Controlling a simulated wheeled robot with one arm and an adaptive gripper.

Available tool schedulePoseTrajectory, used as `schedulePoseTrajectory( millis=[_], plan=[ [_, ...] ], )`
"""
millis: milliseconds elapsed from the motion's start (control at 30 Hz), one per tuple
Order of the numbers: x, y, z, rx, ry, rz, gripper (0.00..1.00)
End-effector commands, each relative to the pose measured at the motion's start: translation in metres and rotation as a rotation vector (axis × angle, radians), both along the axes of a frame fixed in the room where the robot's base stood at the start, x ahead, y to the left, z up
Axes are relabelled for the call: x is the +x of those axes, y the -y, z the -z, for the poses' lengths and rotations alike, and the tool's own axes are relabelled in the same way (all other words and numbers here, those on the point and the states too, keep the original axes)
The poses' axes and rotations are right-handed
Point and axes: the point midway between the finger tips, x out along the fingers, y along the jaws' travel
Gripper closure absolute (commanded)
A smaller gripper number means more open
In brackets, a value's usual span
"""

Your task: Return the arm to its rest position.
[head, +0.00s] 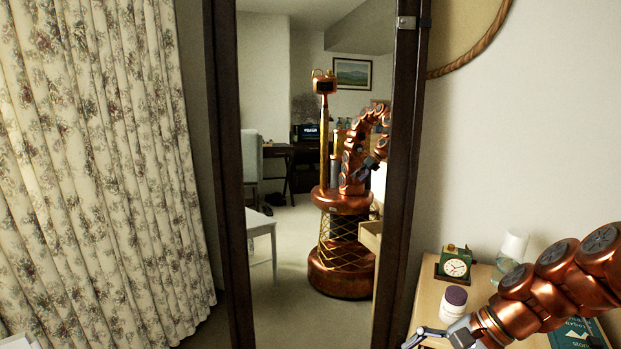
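My arm (565,285), copper-coloured and segmented, reaches in from the right edge over a wooden nightstand. My gripper (428,338) is at its lower left end, at the bottom edge of the head view. One thin grey finger shows, pointing left, and the rest is cut off or hidden. I cannot tell whether it is open or shut, and I see nothing held in it. A tall dark-framed mirror (282,300) reflects my body with the arm raised and curled over; the gripper is too small there to read.
On the nightstand (427,300) stand a white jar with a dark lid (454,303), a green clock (455,265) and a clear glass (513,245). A teal book (570,338) lies partly behind my arm. A floral curtain (100,170) hangs at the left. No suitcase is visible.

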Motion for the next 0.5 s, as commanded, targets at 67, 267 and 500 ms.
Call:
schedulePoseTrajectory(
  millis=[67, 267, 500],
  plan=[
    [-0.018, -0.015, -0.033, -0.06, 0.025, -0.108, 0.07],
    [-0.059, -0.037, -0.078, -0.193, 0.079, -0.356, 0.07],
    [-0.109, -0.043, -0.131, -0.347, 0.141, -0.635, 0.07]
  ],
)
